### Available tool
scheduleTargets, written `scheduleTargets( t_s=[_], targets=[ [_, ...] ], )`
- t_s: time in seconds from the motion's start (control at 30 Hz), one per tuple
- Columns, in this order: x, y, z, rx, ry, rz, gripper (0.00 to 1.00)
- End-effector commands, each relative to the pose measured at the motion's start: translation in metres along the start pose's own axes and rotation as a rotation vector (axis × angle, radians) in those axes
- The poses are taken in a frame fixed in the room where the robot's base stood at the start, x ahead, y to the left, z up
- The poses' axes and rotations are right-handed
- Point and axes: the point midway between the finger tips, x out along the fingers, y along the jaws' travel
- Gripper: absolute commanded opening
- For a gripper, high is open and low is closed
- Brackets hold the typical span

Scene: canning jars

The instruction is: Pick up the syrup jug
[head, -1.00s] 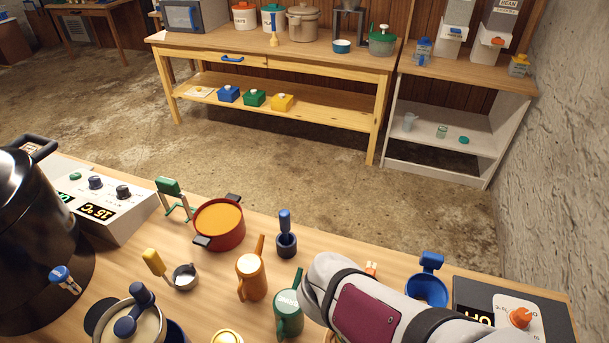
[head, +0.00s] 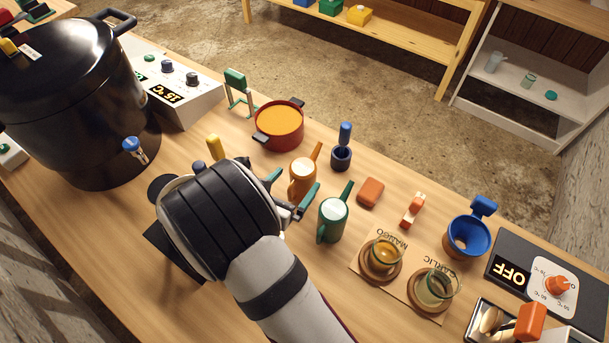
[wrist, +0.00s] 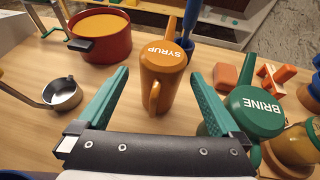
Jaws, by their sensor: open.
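The syrup jug (wrist: 167,72) is orange with a long spout and a handle, and its lid reads SYRUP in the wrist view. It stands upright on the table, and in the head view the syrup jug (head: 303,174) is just beyond my gripper. My gripper (wrist: 157,88) is open, with its green fingers on either side of the jug's near part in the picture. The jug's handle faces the gripper. I cannot tell whether the fingers touch the jug. In the head view my gripper (head: 292,193) partly covers the jug's lower side.
The green brine jug (head: 332,219) stands close on the right, near the right finger. A red pot (head: 278,127) is behind to the left, and a small metal pan (wrist: 62,94) is at left. A dark blue pestle and cup (head: 341,155) stand behind the syrup jug.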

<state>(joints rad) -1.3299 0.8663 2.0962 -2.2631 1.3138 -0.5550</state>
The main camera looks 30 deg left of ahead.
Motion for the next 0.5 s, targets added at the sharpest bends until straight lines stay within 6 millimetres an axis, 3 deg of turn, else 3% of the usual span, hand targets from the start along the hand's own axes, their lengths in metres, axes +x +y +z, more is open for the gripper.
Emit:
scheduleTargets(
  t_s=[0.2,0.47,0.5],
  targets=[
    [0.040,-0.003,-0.001,0.002,0.000,-0.004,1.00],
    [0.045,-0.003,-0.001,0.001,0.000,-0.002,1.00],
    [0.045,-0.003,-0.001,0.001,0.000,-0.002,0.93]
  ],
)
